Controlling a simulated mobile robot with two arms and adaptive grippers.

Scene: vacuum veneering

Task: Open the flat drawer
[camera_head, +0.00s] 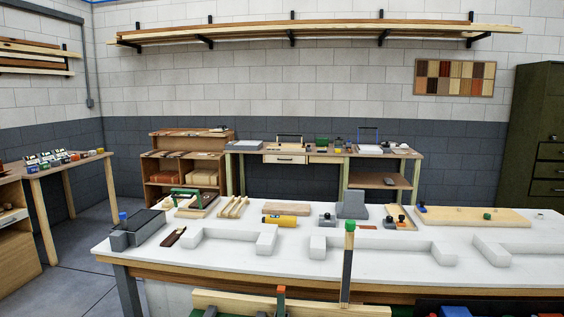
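Several drawers show, and I cannot tell which one is the flat drawer. A shallow wooden drawer (285,159) with a dark handle sits under the top of the back bench and looks closed. Another shallow front (325,159) is just right of it, partly hidden. The olive cabinet (532,130) at the right edge has several dark drawer fronts (550,170), which look closed. Neither of my grippers is in view.
A white-topped table (350,265) with blocks, clamps and a yellow cylinder (279,222) stands in front, between me and the back bench (400,154). A pale wooden beam (290,304) lies across the near edge. Bare floor (75,275) shows at the left.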

